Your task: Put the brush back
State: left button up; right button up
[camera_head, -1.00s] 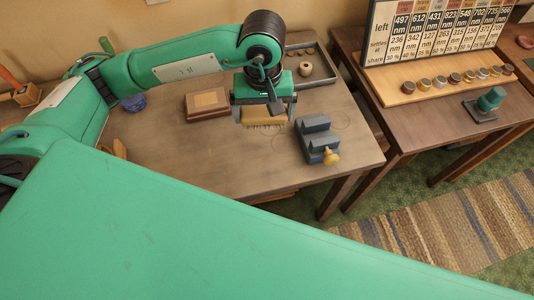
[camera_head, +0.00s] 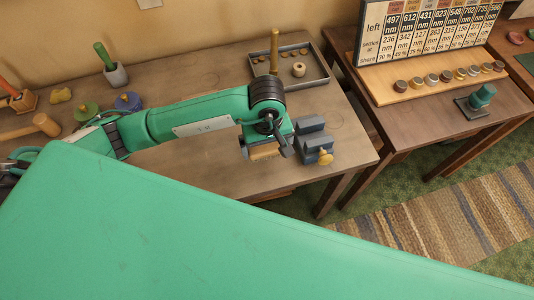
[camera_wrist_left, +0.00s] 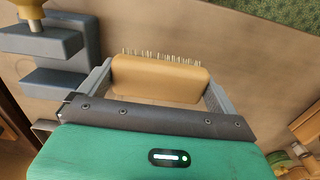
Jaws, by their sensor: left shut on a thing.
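The brush (camera_head: 264,151) has a tan wooden back; its pale bristles show in the left wrist view (camera_wrist_left: 160,80). My left gripper (camera_head: 262,147) is shut on it, one finger at each end of the back. The brush is over the front part of the wooden table (camera_head: 205,175), just left of a grey stepped block with a brass knob (camera_head: 312,137). I cannot tell whether the bristles touch the table. In the left wrist view the grey block (camera_wrist_left: 50,50) is at the left, close to one finger. My right gripper is not in view.
A dark tray (camera_head: 318,70) with small pieces and an upright brass rod (camera_head: 274,50) are at the back. A cup with a green handle (camera_head: 115,75), a blue lidded pot (camera_head: 128,102) and a mallet (camera_head: 45,124) are at the left. A second table (camera_head: 425,125) is right.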

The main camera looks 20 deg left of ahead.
aim_at(267, 163)
pick_arm(q)
jog(key=shift+f, duration=1.05)
notch_tip(267, 163, down, 4)
jog(key=shift+r+p, duration=0.25)
jog(key=shift+p, duration=0.05)
jog(key=shift+f, duration=0.3)
jog(key=o, duration=0.6)
jog(key=shift+r, duration=0.3)
notch_tip(267, 163, up, 3)
jog(key=shift+w+f+b, duration=0.1)
jog(key=shift+f+b, duration=0.05)
jog(key=shift+b, duration=0.25)
notch_tip(267, 163, up, 8)
jog(key=shift+r+b, duration=0.15)
jog(key=shift+b, duration=0.55)
jog(key=shift+r, duration=0.35)
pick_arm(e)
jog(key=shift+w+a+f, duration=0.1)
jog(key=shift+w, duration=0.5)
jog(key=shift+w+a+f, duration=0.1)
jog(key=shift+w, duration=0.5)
